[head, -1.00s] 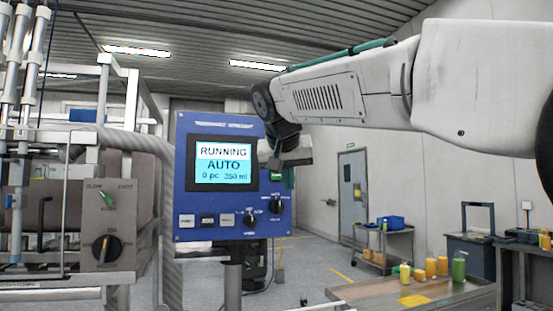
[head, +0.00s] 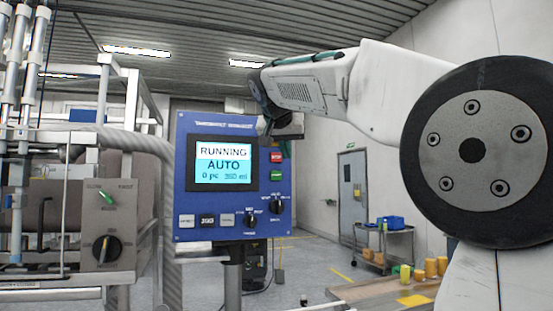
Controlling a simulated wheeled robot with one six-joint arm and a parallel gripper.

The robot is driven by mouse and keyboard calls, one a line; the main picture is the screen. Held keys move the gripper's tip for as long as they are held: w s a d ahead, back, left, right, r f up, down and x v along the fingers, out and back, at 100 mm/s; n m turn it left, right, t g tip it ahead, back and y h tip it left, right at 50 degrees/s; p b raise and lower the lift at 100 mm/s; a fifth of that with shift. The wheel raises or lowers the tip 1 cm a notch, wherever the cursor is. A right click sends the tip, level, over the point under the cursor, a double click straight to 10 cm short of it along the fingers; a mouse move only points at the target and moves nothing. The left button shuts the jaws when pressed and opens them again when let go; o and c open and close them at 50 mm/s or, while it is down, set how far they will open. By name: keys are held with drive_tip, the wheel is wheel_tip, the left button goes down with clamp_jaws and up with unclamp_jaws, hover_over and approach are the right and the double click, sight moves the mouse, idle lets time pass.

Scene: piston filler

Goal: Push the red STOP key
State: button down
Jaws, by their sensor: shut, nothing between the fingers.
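The red STOP key (head: 276,157) is on the right side of the blue control panel (head: 215,225), just above a green key (head: 276,175). The panel's screen (head: 223,165) reads RUNNING, AUTO, 0 pc, 350 ml. My gripper (head: 287,150) is shut and empty, small and dark at the end of the arm. I cannot tell the depth gap between tip and key.
Two black knobs (head: 251,218) and (head: 276,205) and a row of small keys (head: 207,220) sit lower on the panel. The filler frame with its grey knob box (head: 108,225) stands at left. A cart (head: 385,245) and a table with yellow containers (head: 430,267) stand at right.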

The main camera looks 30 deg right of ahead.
sight(280, 161)
drive_tip(key=shift+w+d, duration=0.3)
drive_tip(key=shift+w, duration=0.7)
drive_tip(key=shift+w+d, duration=0.25)
drive_tip(key=shift+w, duration=0.7)
drive_tip(key=shift+w+d, duration=0.3)
drive_tip(key=shift+w, duration=0.7)
drive_tip(key=shift+w, duration=0.1)
drive_tip(key=shift+w+d, duration=0.1)
drive_tip(key=shift+w, duration=0.2)
drive_tip(key=shift+w+d, duration=0.1)
drive_tip(key=shift+w, duration=0.25)
drive_tip(key=shift+s, duration=0.1)
idle(0.5)
drive_tip(key=shift+s+a, duration=0.25)
drive_tip(key=shift+s, duration=0.4)
drive_tip(key=s, duration=0.2)
drive_tip(key=s+a, duration=0.1)
drive_tip(key=s, duration=0.2)
drive_tip(key=shift+a, duration=0.2)
